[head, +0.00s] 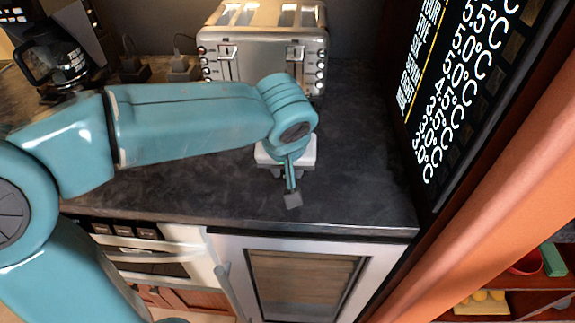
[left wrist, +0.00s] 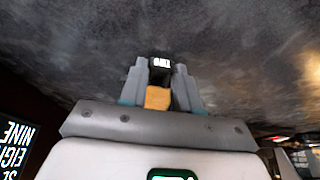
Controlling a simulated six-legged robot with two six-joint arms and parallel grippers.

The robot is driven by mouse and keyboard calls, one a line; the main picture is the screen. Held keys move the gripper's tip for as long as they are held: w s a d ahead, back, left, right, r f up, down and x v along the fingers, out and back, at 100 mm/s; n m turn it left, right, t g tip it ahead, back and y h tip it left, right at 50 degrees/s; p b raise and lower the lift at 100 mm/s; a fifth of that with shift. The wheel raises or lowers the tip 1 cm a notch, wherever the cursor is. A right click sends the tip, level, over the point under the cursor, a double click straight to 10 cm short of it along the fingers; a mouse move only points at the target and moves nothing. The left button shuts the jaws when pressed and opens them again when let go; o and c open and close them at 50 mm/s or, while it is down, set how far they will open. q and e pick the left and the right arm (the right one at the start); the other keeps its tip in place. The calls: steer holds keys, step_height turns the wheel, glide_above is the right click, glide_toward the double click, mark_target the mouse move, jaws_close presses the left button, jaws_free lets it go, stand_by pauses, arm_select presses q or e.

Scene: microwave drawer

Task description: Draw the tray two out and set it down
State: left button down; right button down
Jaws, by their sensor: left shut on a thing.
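My left gripper (head: 291,178) points down over the dark countertop (head: 362,150). In the left wrist view its two grey fingers (left wrist: 161,88) are closed on a small piece with a tan block (left wrist: 158,98) and a dark end marked "TWO" (left wrist: 161,62), which I take as tray two. In the head view a small grey square (head: 293,200) shows at the fingertips. I cannot tell whether it touches the counter. My right gripper is not in view.
A silver toaster (head: 265,45) stands behind my gripper, and a coffee maker (head: 60,62) is at the far left. A tall black panel (head: 465,75) with lit temperatures rises at the right. White-framed oven door (head: 232,262) lies below the counter edge. Bare counter is right of my gripper.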

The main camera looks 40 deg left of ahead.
mark_target(284, 212)
arm_select(q)
steer(key=shift+s+d, duration=0.1)
steer(key=shift+s+d+b, duration=0.35)
steer(key=shift+s+d, duration=0.25)
steer(key=shift+s, duration=0.35)
steer(key=shift+s+d+b, duration=0.3)
steer(key=shift+s+d, duration=0.3)
steer(key=shift+s, duration=0.35)
steer(key=shift+s+d, duration=0.55)
steer(key=shift+s, duration=0.4)
steer(key=shift+s+d, duration=0.5)
steer(key=shift+s, duration=0.4)
